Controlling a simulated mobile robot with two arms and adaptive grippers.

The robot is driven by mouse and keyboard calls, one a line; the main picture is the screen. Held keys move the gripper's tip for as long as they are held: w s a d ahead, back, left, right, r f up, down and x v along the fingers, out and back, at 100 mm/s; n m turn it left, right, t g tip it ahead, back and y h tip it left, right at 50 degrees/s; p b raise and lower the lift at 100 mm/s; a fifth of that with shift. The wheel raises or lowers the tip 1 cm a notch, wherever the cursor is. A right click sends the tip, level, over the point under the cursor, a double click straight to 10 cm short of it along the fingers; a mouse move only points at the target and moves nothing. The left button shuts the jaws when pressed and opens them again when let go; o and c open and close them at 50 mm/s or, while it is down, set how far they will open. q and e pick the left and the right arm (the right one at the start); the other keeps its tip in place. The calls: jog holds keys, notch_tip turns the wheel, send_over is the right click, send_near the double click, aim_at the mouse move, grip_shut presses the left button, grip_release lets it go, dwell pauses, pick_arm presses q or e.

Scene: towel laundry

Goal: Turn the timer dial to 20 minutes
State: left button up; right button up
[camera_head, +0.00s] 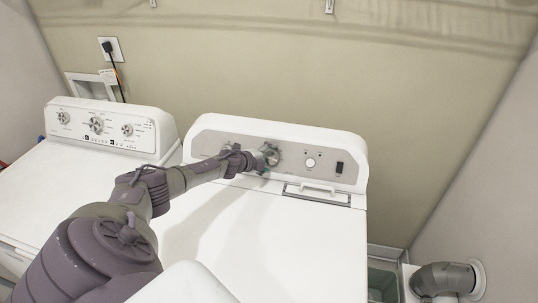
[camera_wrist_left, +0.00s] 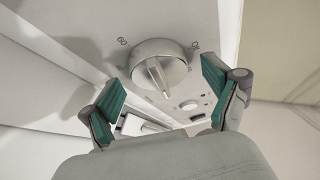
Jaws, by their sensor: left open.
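The timer dial (camera_wrist_left: 160,66) is a round pale knob with a raised grip ridge, on the dryer's control panel. In the left wrist view it lies ahead of and between my left gripper's fingers, and a printed "60" shows beside it. My left gripper (camera_wrist_left: 165,98) is open, with green finger pads on either side of the dial; I cannot tell whether they touch it. In the head view the left gripper (camera_head: 263,160) is at the panel and partly hides the dial. The "20" mark cannot be made out. My right gripper is not in view.
The control panel (camera_head: 290,158) also has a small white knob (camera_head: 310,162) and a dark switch (camera_head: 339,168) to the right. A second white machine (camera_head: 60,185) with several dials stands at the left. The wall is close behind. A grey duct (camera_head: 445,278) is at the lower right.

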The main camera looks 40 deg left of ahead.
pick_arm(q)
jog(key=shift+s+a+r, duration=0.15)
jog(key=shift+s+r, duration=0.05)
jog(key=shift+s, duration=0.3)
jog(key=v, duration=1.1)
